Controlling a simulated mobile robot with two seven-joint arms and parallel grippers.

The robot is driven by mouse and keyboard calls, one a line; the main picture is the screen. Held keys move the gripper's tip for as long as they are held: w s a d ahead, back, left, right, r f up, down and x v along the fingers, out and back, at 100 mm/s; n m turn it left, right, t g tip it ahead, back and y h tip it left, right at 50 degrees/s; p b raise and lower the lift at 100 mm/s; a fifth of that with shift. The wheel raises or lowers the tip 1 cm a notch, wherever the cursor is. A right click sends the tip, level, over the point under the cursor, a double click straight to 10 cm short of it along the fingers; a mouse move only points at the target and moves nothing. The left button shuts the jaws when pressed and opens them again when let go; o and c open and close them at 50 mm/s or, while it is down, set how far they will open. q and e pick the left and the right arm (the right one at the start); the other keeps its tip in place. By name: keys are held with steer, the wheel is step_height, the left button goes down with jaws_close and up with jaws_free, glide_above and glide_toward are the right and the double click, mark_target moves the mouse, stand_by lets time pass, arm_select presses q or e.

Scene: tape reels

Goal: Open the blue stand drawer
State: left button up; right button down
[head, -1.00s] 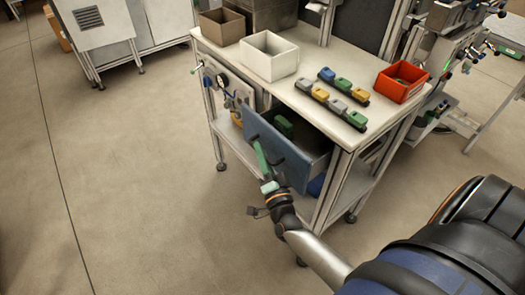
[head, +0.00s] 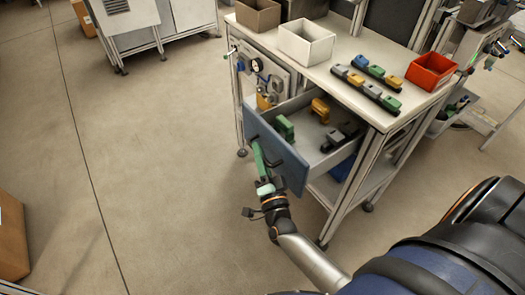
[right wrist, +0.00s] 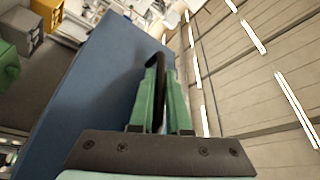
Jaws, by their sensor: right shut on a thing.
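The blue stand drawer (head: 276,148) is pulled well out of the stand in the head view. Its blue front faces my right arm, and green, yellow and dark parts lie inside it. My right gripper (head: 257,152) has green fingers and is shut on the dark drawer handle (right wrist: 158,60). In the right wrist view the fingers of my right gripper (right wrist: 165,95) close around this handle, beside the blue drawer front (right wrist: 95,85). My left gripper is not in view.
The stand's white top (head: 345,55) holds a white bin (head: 306,43), a brown bin (head: 257,14), a red bin (head: 431,71) and two rows of coloured parts. A cardboard box (head: 10,238) stands at the left edge. The floor left of the stand is clear.

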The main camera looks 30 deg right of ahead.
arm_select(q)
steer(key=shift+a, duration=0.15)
arm_select(e)
steer(key=shift+a, duration=0.4)
steer(key=c, duration=0.9)
jaws_free()
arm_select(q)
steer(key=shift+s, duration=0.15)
arm_select(e)
steer(key=shift+s+f, duration=0.1)
